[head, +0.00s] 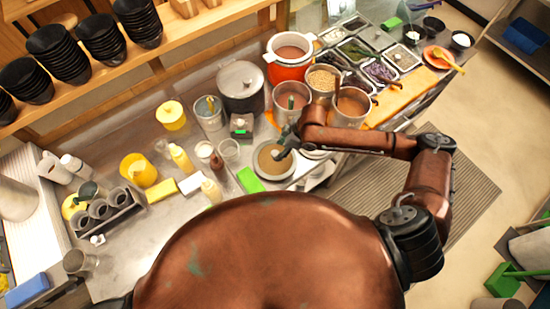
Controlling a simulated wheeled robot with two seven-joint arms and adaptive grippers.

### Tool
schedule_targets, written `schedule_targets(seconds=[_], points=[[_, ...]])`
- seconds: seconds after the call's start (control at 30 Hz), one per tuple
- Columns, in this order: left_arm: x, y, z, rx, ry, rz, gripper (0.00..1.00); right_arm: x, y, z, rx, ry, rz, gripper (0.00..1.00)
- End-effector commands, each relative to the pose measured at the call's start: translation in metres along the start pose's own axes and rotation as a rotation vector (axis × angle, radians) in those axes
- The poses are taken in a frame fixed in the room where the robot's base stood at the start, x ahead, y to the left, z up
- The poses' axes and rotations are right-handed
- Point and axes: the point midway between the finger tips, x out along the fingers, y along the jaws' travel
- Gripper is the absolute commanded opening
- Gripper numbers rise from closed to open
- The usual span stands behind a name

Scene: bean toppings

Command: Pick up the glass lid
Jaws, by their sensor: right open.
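A round, flat, brownish disc with a pale rim (268,172) lies on the counter in the middle of the head view. It looks like the glass lid, but I cannot tell whether it lies over a pan. My right gripper (283,152) is open at the disc's upper right part, with its fingers pointing down and left. It hides a little of the disc, and I cannot tell whether the fingers touch it. My left gripper is not in view.
A large lidded metal pot (240,87), a red pot (289,70) and metal containers stand behind the disc. A topping tray (355,50) is at the back right. Bare counter shows at the lower left.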

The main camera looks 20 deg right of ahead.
Motion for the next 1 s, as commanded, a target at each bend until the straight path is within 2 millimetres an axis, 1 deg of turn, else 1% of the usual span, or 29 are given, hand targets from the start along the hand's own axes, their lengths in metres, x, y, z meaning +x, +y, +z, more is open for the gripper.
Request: schedule_targets(seconds=[0.17,0.3,0.43,0.53,0.73,1.0], points=[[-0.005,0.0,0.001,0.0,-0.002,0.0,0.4,0.018,0.001,0.0,0.002,0.0,-0.001,0.47],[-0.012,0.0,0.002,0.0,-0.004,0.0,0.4,0.04,0.003,0.0,0.0,0.0,-0.001,0.47],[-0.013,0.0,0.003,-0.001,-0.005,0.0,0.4,0.055,0.003,0.001,0.001,0.001,0.0,0.47],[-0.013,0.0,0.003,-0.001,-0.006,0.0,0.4,0.059,0.004,0.002,0.0,0.0,0.001,0.47],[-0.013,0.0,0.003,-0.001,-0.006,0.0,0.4,0.059,0.004,0.002,-0.001,0.0,0.002,0.46],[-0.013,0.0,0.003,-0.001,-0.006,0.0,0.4,0.059,0.004,0.001,0.0,0.001,0.002,0.28]])
